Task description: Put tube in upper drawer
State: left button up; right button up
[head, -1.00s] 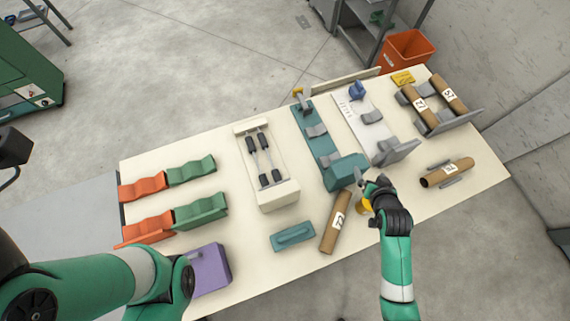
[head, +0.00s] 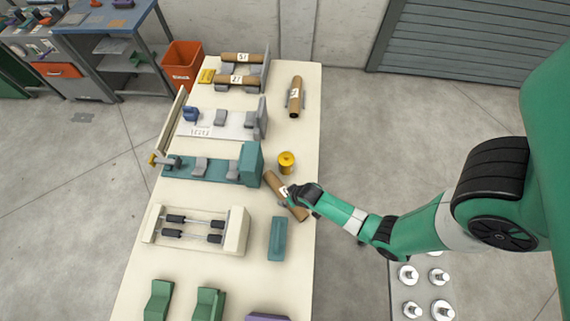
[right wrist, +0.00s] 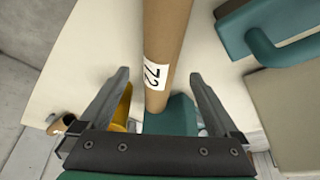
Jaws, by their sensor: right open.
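A brown cardboard tube (head: 273,182) with a white number label lies at a slant on the table near its right edge, in the head view. My right gripper (head: 294,193) is over its middle and hides part of it. In the right wrist view the open fingers of the right gripper (right wrist: 160,76) are on either side of the tube (right wrist: 166,35), apart from it. The label seems to read 72. My left gripper is out of view. I cannot make out which drawer is the upper drawer.
A yellow spool (head: 286,162) stands close to the tube, beside a teal fixture (head: 250,165). A teal handled block (head: 277,239) is on the near side. Other labelled tubes (head: 296,92) lie farther up the table. An orange bin (head: 182,66) stands beyond the table.

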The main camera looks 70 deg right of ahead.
aim_at(286, 194)
jog(key=b+x, duration=0.2)
jog(key=x, duration=0.2)
jog(key=shift+w+d+b, duration=0.1)
jog(key=shift+b, duration=0.2)
jog(key=shift+w+d+f, duration=0.15)
jog(key=shift+w+f, duration=0.1)
jog(key=shift+f, duration=0.2)
jog(key=c, duration=1.5)
jog(key=shift+s+r, duration=0.1)
jog(key=shift+r, duration=0.1)
